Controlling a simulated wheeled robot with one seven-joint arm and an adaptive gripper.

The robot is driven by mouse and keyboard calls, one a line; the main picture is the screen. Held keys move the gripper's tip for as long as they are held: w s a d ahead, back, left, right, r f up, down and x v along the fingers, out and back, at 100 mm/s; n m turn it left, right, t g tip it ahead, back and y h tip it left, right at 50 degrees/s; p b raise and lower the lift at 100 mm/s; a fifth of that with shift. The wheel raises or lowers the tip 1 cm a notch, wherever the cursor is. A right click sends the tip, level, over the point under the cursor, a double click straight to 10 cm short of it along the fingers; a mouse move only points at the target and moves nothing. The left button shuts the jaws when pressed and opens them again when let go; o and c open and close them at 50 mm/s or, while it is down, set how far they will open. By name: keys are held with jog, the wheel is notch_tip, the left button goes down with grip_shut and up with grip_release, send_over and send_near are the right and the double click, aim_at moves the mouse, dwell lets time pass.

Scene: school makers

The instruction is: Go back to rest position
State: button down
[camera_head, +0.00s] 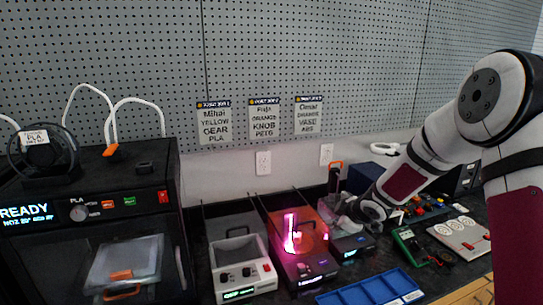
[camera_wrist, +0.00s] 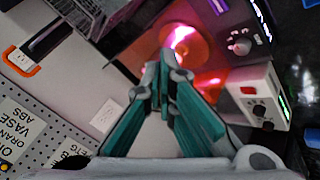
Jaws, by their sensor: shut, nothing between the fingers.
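My gripper (camera_head: 345,222) is at the end of my arm, which reaches in from the right in the head view. It hangs over the bench beside the pink-lit machine (camera_head: 303,265). In the wrist view, the teal fingers of my gripper (camera_wrist: 163,62) are together and hold nothing. The glowing pink machine lies beyond the fingertips in the wrist view (camera_wrist: 195,50). I cannot tell from the head view how high my gripper is above the bench.
A black 3D printer (camera_head: 100,225) stands at the left. A grey-white machine (camera_head: 240,265) sits next to the lit one. A blue tray (camera_head: 372,291) lies at the front. A green multimeter (camera_head: 408,245) and a panel (camera_head: 462,232) are at the right. A pegboard (camera_head: 300,60) covers the back wall.

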jog(key=s+d+r+m+h, duration=0.2)
jog(key=s+r+m, duration=0.2)
jog(key=s+r, duration=0.55)
jog(key=s+d+r+m+h, duration=0.2)
jog(key=s+r+m+h, duration=0.1)
jog(key=s+r, duration=0.6)
jog(key=s+a+r+m+g+y, duration=0.1)
jog(key=s+a+r+m, duration=0.1)
jog(key=s, duration=1)
jog(key=s+a+r+m+g+y, duration=0.1)
jog(key=s+a+m, duration=0.3)
jog(key=s, duration=0.7)
jog(key=shift+s+r+g+y, duration=0.35)
jog(key=shift+s+g+y, duration=0.05)
